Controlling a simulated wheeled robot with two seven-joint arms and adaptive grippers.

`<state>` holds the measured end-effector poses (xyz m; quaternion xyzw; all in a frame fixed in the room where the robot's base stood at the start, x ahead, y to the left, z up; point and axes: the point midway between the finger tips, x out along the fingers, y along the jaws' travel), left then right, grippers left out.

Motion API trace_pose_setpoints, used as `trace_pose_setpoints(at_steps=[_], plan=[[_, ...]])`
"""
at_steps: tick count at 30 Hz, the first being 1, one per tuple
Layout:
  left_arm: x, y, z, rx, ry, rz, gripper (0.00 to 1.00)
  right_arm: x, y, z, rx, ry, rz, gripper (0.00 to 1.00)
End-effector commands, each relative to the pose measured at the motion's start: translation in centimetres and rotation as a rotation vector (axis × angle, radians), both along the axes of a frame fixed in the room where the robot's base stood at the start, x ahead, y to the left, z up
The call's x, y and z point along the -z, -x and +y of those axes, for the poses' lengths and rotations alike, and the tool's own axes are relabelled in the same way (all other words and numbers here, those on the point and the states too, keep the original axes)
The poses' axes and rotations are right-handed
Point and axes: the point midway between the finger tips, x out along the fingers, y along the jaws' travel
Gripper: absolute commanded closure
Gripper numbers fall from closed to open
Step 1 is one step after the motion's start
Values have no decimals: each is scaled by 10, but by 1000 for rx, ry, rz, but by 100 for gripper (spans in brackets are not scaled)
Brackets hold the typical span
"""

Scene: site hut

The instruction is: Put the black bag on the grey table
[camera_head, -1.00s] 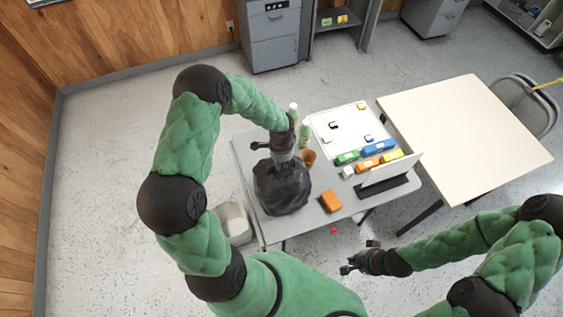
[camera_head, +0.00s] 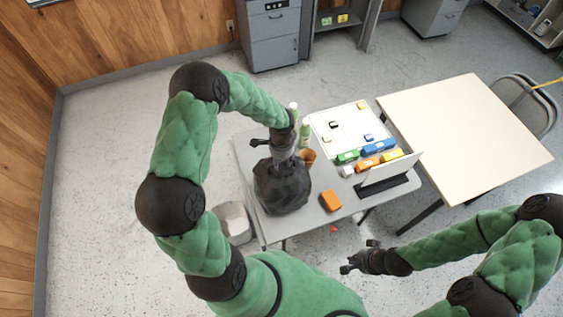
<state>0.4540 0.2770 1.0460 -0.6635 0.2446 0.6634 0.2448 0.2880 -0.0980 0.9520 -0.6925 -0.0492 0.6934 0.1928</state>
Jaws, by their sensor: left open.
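The black bag (camera_head: 283,190) stands on the left part of the grey table (camera_head: 305,228), near its left edge. My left gripper (camera_head: 283,156) is right above the bag's top, pointing down, with its fingers apart. Its tips are close to the bag's top; whether they touch it I cannot tell. My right gripper (camera_head: 348,264) is over the floor in front of the table, away from the bag. Its fingers look spread and hold nothing visible.
On the grey table are an orange block (camera_head: 330,200), an orange-brown cup (camera_head: 308,157), green-white bottles (camera_head: 304,134), a whiteboard (camera_head: 340,125), several coloured boxes and a laptop-like panel (camera_head: 392,168). A cream table (camera_head: 465,135) stands to the right. A light bin (camera_head: 233,222) is at the left.

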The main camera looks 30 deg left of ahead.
Motion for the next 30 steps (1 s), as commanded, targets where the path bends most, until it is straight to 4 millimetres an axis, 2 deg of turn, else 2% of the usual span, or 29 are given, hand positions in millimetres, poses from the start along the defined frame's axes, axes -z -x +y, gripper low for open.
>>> trace_pose_setpoints(at_steps=[6,12,19,23,26,30], plan=[[-45,-1,0,-1,-1,-6,59,3,0,0,0,0,1,100],[-81,-1,0,0,-1,-3,59,6,0,0,0,0,1,100],[-103,0,0,-1,0,0,59,7,0,0,0,0,1,100],[-94,3,-10,-16,25,7,59,7,0,0,0,0,1,100],[-69,10,-32,-61,81,14,59,7,0,0,0,0,1,100],[-21,30,-77,-186,191,32,59,7,0,0,0,0,1,100]])
